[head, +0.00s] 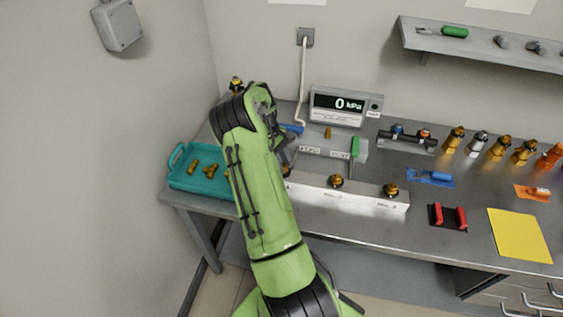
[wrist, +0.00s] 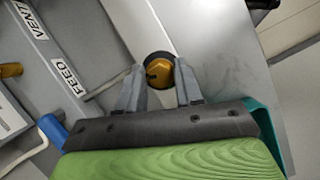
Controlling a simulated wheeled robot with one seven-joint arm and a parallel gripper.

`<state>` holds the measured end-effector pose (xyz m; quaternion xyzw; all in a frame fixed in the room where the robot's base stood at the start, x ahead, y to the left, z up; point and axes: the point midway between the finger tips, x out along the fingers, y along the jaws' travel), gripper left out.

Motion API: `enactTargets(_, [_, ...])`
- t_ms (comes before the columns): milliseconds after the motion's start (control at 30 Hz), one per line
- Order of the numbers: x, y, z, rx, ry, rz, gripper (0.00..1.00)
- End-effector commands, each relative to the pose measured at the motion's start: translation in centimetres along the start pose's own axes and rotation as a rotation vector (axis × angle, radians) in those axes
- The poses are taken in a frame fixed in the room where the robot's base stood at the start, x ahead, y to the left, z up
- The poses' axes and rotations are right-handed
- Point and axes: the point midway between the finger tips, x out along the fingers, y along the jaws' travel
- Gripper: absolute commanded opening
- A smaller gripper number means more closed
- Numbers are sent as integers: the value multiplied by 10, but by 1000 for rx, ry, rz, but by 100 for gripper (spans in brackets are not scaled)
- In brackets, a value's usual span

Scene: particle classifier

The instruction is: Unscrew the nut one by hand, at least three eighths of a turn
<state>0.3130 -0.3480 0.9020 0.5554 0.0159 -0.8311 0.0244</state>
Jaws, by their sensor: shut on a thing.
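My gripper (wrist: 160,82) shows in the wrist view, with its two grey fingers on either side of a brass nut (wrist: 159,71) with a dark round rim. The fingers are shut on this nut. The nut sits at the end of a white bar (wrist: 163,27). In the head view my green arm hides the gripper and most of this nut. Two similar brass nuts stand on the visible part of the white bar (head: 313,196), one in its middle (head: 337,181) and one near its right end (head: 391,190).
A teal tray (head: 180,158) with brass fittings lies left of my arm. Behind the bar are a grey panel with a green-handled tool (head: 355,147) and a gauge reading 0 kPa (head: 338,105). Red blocks (head: 448,216) and a yellow sheet (head: 519,236) lie to the right.

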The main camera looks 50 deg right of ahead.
Motion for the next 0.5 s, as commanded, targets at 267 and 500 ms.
enactTargets(267, [2, -1, -1, -3, -1, -4, 60])
enactTargets(500, [0, -1, 0, -1, 0, -2, 61])
